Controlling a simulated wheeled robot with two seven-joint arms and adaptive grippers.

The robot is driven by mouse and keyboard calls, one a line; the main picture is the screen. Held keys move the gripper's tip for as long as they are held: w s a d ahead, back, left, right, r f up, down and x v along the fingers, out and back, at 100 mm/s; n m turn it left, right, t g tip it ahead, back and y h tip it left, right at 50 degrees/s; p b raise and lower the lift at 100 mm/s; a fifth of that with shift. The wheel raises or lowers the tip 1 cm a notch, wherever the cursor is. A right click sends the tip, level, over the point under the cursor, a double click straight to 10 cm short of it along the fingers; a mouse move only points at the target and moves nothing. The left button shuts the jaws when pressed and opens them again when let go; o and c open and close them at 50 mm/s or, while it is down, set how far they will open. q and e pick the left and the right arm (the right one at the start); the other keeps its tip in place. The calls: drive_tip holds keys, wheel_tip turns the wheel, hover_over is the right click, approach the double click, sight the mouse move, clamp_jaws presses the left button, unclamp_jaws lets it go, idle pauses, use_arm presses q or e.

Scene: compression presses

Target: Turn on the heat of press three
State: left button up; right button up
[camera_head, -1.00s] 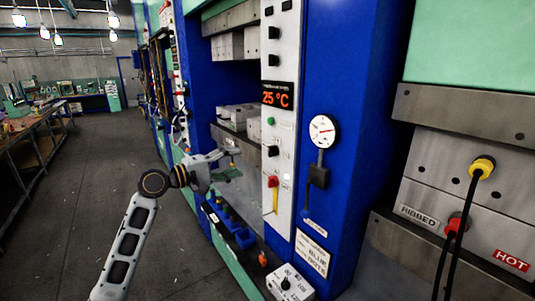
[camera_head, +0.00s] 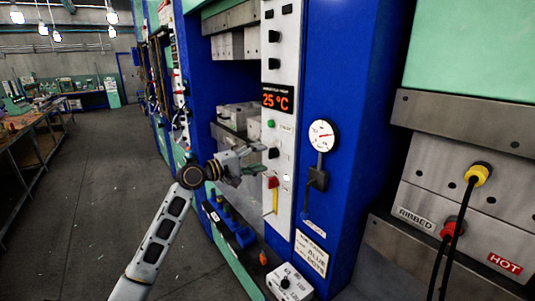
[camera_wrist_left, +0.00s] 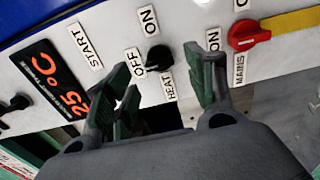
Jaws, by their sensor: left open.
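The white control strip of a blue press (camera_head: 284,60) carries a black HEAT knob (camera_head: 273,153). In the left wrist view the knob (camera_wrist_left: 158,57) sits between OFF and ON labels, with HEAT printed beside it; I cannot surely tell which way it points. A display (camera_head: 277,97) above it reads 25 °C and also shows in the wrist view (camera_wrist_left: 60,85). My left gripper (camera_head: 262,160) is open and empty in front of the strip. In the wrist view its fingertips (camera_wrist_left: 163,75) lie on either side of the knob; contact is not visible. My right gripper is out of view.
A red MAINS switch (camera_head: 271,182) on a yellow plate is just below the knob; it shows in the wrist view (camera_wrist_left: 248,36) beside one finger. A green button (camera_head: 270,123) is above. A gauge (camera_head: 322,135) and a knob box (camera_head: 289,282) are nearby. Floor is clear at left.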

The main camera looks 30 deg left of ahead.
sight(269, 154)
use_arm(q)
drive_tip(key=shift+p+x, duration=0.45)
drive_tip(key=shift+x, duration=1.45)
drive_tip(key=shift+w+d, duration=0.1)
drive_tip(key=shift+w, duration=0.1)
drive_tip(key=c, duration=1)
